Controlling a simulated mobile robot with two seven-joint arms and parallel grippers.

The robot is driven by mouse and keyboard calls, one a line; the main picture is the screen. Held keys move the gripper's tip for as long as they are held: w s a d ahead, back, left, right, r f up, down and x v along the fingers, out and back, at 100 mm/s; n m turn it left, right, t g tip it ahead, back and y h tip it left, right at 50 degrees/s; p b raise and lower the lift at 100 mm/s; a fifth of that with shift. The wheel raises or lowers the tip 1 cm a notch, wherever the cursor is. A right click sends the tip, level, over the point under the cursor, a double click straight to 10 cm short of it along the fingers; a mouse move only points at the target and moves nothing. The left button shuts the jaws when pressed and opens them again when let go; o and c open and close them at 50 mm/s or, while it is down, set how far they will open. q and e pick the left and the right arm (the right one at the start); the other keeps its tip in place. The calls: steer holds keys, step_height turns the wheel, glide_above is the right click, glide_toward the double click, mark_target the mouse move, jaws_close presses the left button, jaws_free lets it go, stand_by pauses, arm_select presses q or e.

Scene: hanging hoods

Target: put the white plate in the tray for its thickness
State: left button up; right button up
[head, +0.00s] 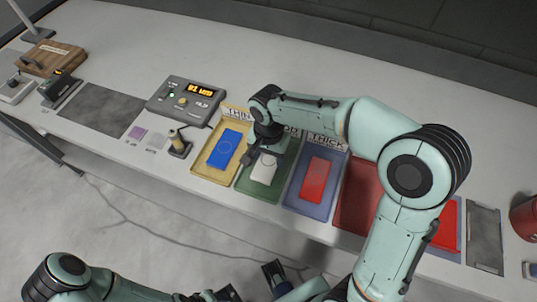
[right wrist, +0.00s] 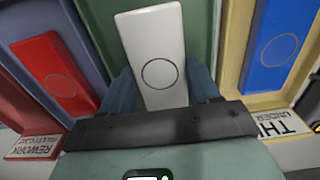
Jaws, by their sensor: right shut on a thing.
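The white plate (head: 263,168) is over the green tray (head: 246,185), the middle one between the yellow and blue trays. My right gripper (head: 264,154) is shut on it and hides its upper end. In the right wrist view the plate (right wrist: 155,50), marked with a circle, stands between the two blue fingers (right wrist: 163,90), with green tray behind it. I cannot tell whether it touches the tray floor. The green tray's label is mostly hidden by my gripper. My left arm shows at the bottom of the head view; its jaw state is unclear.
The yellow tray (head: 201,169), labelled THIN, holds a blue plate (head: 225,148). The blue tray (head: 299,197), labelled THICK, holds a red plate (head: 316,181). A dark red tray (head: 357,196) is further right. A grey meter (head: 184,101) with a lit display stands behind left.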

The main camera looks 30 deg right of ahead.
steer(key=shift+f+b, duration=0.4)
steer(key=shift+f, duration=0.2)
stand_by(0.4)
steer(key=o, duration=1.2)
steer(key=shift+o, duration=0.2)
step_height(320, 180, up, 13)
steer(key=p, duration=0.2)
steer(key=shift+r, duration=0.2)
